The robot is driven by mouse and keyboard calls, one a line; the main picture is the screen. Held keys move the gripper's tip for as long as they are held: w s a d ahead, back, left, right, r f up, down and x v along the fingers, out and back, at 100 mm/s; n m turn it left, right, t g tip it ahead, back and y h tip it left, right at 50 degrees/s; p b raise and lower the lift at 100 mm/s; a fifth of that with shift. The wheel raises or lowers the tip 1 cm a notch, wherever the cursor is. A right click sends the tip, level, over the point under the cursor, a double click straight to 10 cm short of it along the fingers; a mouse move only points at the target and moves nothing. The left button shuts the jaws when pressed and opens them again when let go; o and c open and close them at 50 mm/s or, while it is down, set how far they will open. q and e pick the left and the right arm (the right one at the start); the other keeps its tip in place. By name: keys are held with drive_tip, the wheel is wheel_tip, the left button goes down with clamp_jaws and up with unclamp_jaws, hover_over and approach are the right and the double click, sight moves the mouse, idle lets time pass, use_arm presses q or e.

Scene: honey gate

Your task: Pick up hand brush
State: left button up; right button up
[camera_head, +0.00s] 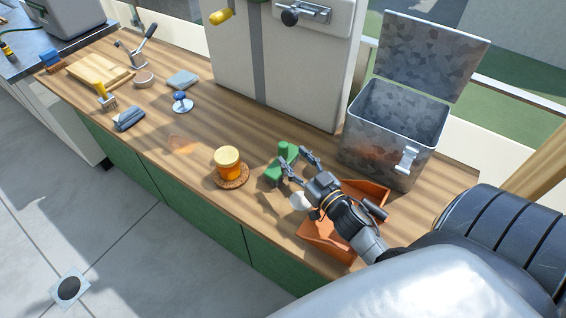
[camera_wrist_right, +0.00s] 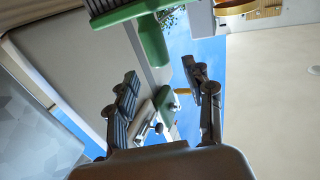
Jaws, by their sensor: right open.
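The hand brush (camera_head: 275,171) is green and lies on the wooden worktop, partly behind my right gripper. In the right wrist view the green brush (camera_wrist_right: 152,42) shows at the top, with grey bristles and its handle pointing down to the space between the fingers. My right gripper (camera_head: 296,160) is open, its fingertips close to the brush, one on each side in the head view. I cannot tell whether they touch it. In the wrist view the gripper (camera_wrist_right: 161,74) shows both fingers apart. My left gripper is not in view.
An orange dustpan-like tray (camera_head: 374,189) lies under my right arm. An open metal box (camera_head: 385,140) stands behind on the right. A yellow-lidded honey jar (camera_head: 228,160) stands on a round coaster to the left. Several tools lie farther left.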

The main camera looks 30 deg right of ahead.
sight(286, 149)
drive_tip(key=shift+w+r, duration=0.1)
drive_tip(key=shift+w, duration=1.05)
drive_tip(key=w+p, duration=0.1)
drive_tip(key=w, duration=0.2)
drive_tip(key=shift+w, duration=0.45)
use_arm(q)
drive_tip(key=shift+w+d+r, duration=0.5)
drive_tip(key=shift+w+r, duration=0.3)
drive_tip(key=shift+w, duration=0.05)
use_arm(e)
clamp_jaws()
